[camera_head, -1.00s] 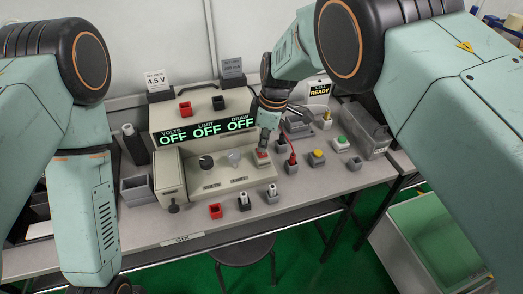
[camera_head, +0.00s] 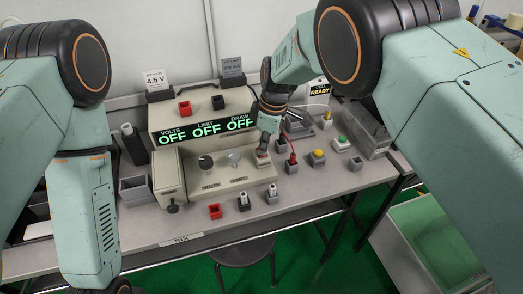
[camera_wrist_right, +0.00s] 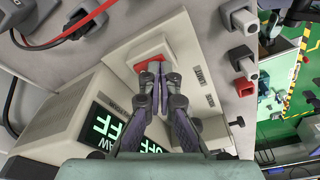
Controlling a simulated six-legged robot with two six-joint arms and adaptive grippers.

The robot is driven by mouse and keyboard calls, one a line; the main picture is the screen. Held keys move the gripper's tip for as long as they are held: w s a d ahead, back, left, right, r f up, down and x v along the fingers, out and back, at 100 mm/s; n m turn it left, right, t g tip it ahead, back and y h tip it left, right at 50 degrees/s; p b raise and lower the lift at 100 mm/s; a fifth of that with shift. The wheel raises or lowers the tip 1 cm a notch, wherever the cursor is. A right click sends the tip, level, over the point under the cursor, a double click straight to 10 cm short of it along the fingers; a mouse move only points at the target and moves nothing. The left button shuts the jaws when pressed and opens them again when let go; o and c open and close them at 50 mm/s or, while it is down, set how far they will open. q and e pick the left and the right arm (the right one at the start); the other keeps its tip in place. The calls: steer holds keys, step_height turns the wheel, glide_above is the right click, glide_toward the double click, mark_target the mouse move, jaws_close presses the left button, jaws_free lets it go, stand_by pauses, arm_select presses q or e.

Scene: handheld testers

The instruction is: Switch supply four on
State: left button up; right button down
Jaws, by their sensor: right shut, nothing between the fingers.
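The supply (camera_head: 240,183) is a beige bench unit with knobs on its sloped front panel. Its display (camera_head: 206,129) reads OFF under volts, limit and draw. A rocker switch (camera_head: 263,160), red and white, sits at the panel's right end; it also shows in the right wrist view (camera_wrist_right: 152,48). My right gripper (camera_head: 263,153) is shut and empty, its fingertips (camera_wrist_right: 157,70) at the switch's red end. I cannot tell whether they touch it. My left arm hangs at the left, its gripper out of view.
A red plug (camera_head: 292,159) with a cable stands right of the panel. Yellow (camera_head: 318,155) and green (camera_head: 341,142) buttons are farther right. A red socket (camera_head: 215,211) and two grey-black blocks stand in front. A grey bin (camera_head: 136,190) is at the left. A sign reads READY (camera_head: 319,90).

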steer(key=shift+f, duration=0.15)
step_height(320, 180, up, 7)
steer(key=p, duration=0.6)
steer(key=shift+p, duration=0.3)
stand_by(0.5)
